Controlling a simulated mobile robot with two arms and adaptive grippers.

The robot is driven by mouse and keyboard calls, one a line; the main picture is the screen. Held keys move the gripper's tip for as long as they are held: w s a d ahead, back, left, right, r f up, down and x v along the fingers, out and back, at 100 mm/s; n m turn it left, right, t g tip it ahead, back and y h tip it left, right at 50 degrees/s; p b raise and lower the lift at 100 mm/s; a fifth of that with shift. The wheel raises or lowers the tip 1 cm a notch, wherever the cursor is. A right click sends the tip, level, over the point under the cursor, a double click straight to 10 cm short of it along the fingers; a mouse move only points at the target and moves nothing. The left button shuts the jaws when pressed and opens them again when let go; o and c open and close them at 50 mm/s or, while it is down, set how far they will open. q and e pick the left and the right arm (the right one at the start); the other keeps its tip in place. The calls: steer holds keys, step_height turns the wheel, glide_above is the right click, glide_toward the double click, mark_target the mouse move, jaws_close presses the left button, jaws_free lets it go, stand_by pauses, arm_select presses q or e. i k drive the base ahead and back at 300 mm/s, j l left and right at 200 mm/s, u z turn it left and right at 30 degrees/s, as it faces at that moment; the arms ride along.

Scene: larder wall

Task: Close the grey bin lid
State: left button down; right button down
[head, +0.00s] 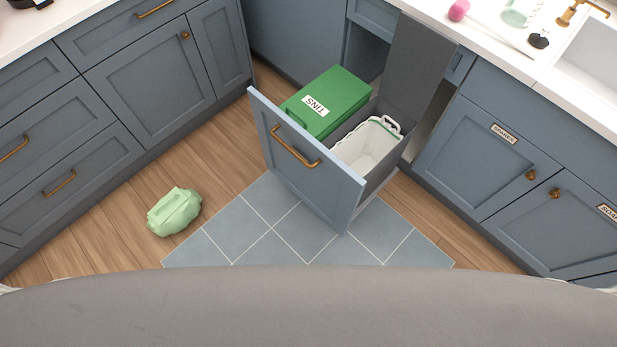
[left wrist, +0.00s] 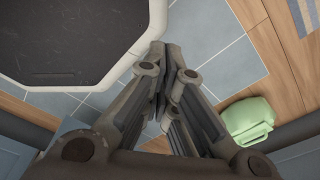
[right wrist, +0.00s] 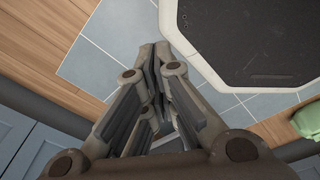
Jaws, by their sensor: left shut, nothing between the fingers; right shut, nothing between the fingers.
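The grey bin (head: 376,183) sits in the pulled-out drawer (head: 310,165), nearest the right, with a white liner (head: 368,147) inside. Its grey lid (head: 418,65) stands up open at the bin's back edge. The green bin (head: 326,101) beside it has its lid shut and a label on top. Neither gripper shows in the head view. My left gripper (left wrist: 164,50) is shut and empty above the floor in the left wrist view. My right gripper (right wrist: 155,50) is shut and empty above the floor in the right wrist view. Both are away from the lid.
A tied green bag (head: 174,211) lies on the wooden floor left of the drawer; it also shows in both wrist views. Blue cabinets stand on both sides. The white counter (head: 470,38) overhangs close behind the lid. The tiled floor (head: 270,220) before the drawer is clear.

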mark_target(419, 57)
steer(key=l+u, duration=0.5)
steer(key=l, duration=0.85)
